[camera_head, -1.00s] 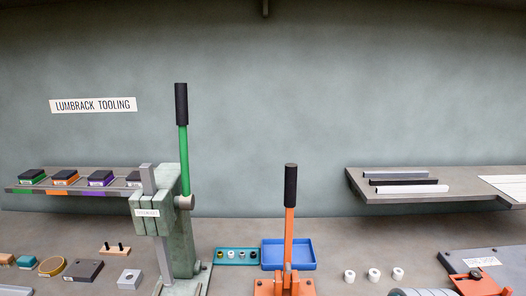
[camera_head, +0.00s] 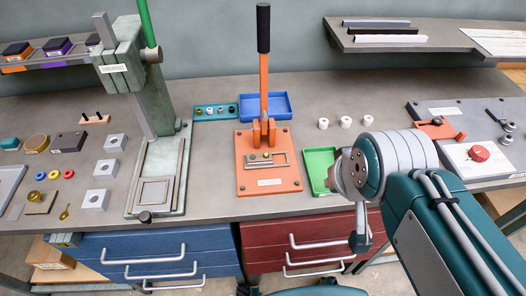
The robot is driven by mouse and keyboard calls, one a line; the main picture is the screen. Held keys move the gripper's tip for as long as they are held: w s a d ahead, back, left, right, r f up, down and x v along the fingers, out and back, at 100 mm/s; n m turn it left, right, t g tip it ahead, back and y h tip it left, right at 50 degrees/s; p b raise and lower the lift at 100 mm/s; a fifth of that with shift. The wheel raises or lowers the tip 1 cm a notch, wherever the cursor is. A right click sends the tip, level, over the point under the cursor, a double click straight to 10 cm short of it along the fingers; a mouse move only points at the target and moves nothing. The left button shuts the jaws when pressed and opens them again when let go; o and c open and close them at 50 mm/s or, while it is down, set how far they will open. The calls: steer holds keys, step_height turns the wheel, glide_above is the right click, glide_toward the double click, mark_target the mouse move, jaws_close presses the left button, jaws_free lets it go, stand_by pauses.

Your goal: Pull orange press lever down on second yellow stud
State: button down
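The orange press (camera_head: 268,182) stands on the bench near the middle. Its orange lever (camera_head: 264,85) stands nearly upright with a black grip (camera_head: 263,30) on top. A metal plate (camera_head: 282,161) lies on the press base, with a small yellow stud (camera_head: 267,156) beside the lever foot. A second stud is too small to make out clearly. My arm reaches in from the lower right; my gripper (camera_head: 340,176) is at its end, to the right of the press and apart from the lever. Its fingers are mostly hidden, so their opening does not show.
A green press (camera_head: 160,160) stands on the left. A blue tray (camera_head: 265,107) lies behind the orange press, and a green tray (camera_head: 318,165) lies between it and my arm. White rings (camera_head: 345,122) sit at the right. A shelf (camera_head: 400,42) overhangs the back right.

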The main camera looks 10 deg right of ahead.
stand_by(0.6)
steer(key=w+a+r+t, duration=0.1)
steer(key=w+a+r, duration=0.2)
steer(key=w+r, duration=0.6)
steer(key=w+a+r+n+t+y, duration=0.1)
steer(key=w+a+r, duration=0.2)
steer(key=w+r, duration=0.6)
steer(key=w+a+r+n+t, duration=0.1)
steer(key=w+a+r, duration=0.2)
steer(key=w+r, duration=0.6)
steer(key=shift+w+a+r+y, duration=0.3)
steer(key=shift+w+r, duration=0.1)
steer(key=shift+w, duration=0.15)
steer(key=x, duration=1)
steer(key=shift+s+d+f, duration=0.1)
steer(key=shift+s+d, duration=0.15)
steer(key=shift+s, duration=0.7)
steer(key=shift+s+d+f, duration=0.1)
steer(key=shift+s+d, duration=0.15)
steer(key=shift+s, duration=0.7)
steer(key=shift+s+r, duration=0.1)
